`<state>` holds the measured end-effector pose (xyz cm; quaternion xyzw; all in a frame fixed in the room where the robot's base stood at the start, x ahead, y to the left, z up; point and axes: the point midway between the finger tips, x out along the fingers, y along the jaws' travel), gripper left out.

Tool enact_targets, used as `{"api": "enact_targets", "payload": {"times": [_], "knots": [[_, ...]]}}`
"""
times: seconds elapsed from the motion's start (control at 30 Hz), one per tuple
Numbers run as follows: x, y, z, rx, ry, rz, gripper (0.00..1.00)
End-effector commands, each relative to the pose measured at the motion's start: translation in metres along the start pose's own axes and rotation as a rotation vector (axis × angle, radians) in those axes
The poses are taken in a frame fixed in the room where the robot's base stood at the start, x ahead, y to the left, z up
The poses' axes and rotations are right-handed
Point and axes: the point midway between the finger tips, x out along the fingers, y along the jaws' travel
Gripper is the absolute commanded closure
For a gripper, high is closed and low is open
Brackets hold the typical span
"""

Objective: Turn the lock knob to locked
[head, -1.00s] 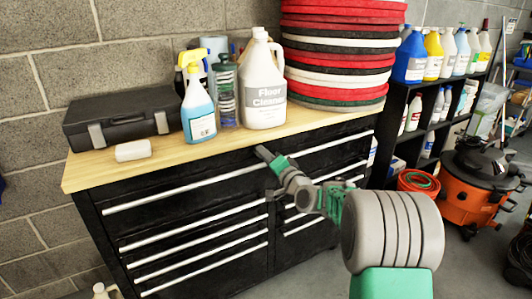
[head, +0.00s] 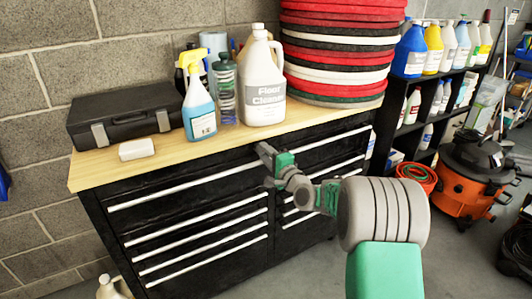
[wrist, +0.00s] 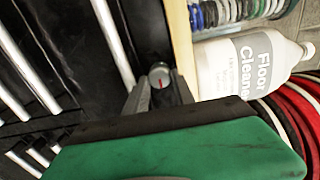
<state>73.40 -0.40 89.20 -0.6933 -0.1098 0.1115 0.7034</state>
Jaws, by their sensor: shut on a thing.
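The lock knob (wrist: 159,73) is a small round grey knob with a red mark, on the black front of the tool chest (head: 190,190), just below the wooden top. In the wrist view my gripper (wrist: 160,88) has a dark finger on either side of the knob and is shut on it. In the head view my gripper (head: 264,152) reaches the upper front of the chest near its middle and hides the knob. I cannot tell from the red mark which setting the knob is at.
On the wooden top (head: 100,172) stand a black case (head: 125,115), a white block (head: 136,149), a blue spray bottle (head: 198,108), a floor cleaner jug (head: 262,85) and stacked pads (head: 335,60). An orange vacuum (head: 468,183) stands right.

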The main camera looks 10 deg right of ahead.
Motion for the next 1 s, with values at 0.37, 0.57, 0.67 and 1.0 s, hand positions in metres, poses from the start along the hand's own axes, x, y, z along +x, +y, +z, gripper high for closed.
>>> {"api": "enact_targets", "payload": {"times": [0.37,0.57,0.67,1.0], "knots": [[0.0002,-0.0006,0.0,0.001,0.0,-0.001,0.66],[0.0001,-0.0003,-0.0001,0.001,0.0,-0.001,0.49],[0.0,0.0001,-0.0001,0.001,0.0,0.0,0.49],[-0.0003,0.0058,-0.0007,-0.149,0.002,0.0,0.49]]}}
